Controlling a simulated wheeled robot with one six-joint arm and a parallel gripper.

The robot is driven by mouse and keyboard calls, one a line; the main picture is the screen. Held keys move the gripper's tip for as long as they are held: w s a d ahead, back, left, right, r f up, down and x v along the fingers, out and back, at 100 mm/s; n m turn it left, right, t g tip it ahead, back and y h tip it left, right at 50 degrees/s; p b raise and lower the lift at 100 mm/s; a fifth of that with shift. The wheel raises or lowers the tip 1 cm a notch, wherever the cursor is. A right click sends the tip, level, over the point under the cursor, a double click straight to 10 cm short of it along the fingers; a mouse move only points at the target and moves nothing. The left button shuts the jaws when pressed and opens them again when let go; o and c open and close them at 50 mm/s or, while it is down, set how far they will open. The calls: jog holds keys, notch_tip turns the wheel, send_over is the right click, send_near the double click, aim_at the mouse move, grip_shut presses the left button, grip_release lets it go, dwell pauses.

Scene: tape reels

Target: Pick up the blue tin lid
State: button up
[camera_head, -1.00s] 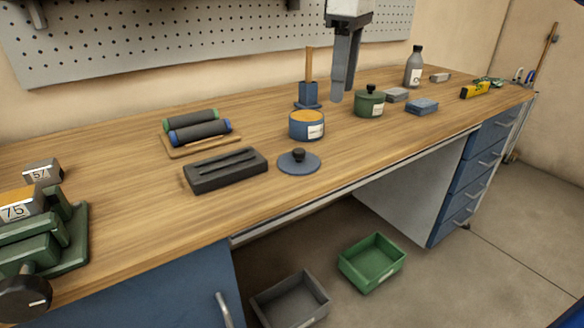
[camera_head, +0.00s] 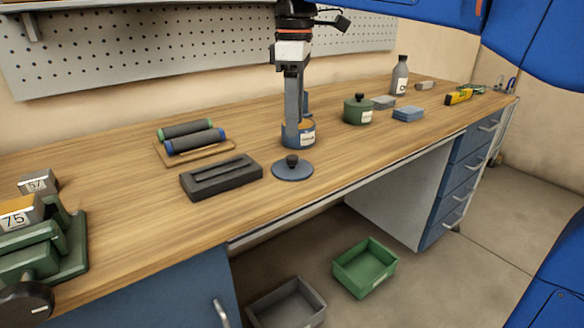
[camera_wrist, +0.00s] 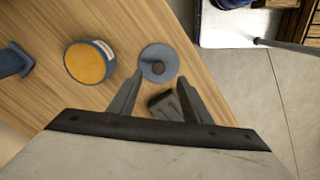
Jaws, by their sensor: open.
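The blue tin lid (camera_head: 293,171) is a flat round disc with a dark knob, lying on the wooden bench near its front edge. It also shows in the wrist view (camera_wrist: 146,61), just beyond my fingertips and roughly between them. My gripper (camera_head: 292,146) points down in the head view, in front of the blue tin (camera_head: 309,134). In the wrist view my gripper (camera_wrist: 158,78) has its two fingers spread apart with nothing between them. The blue tin, with an orange top and a white label, stands left of the lid in the wrist view (camera_wrist: 90,62).
A dark grooved block (camera_head: 221,178) lies left of the lid. A green lidded pot (camera_head: 358,110) stands to the right, behind. Two rollers (camera_head: 192,138) rest on a wooden board at the left. The bench's front edge is close to the lid; green and grey bins stand below.

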aim_at(292, 156)
jog(key=shift+w+a+f, duration=0.1)
jog(key=shift+a+f, duration=0.05)
jog(key=shift+f, duration=1.9)
jog(key=shift+w+a+f, duration=0.1)
jog(key=shift+f, duration=1.9)
grip_shut()
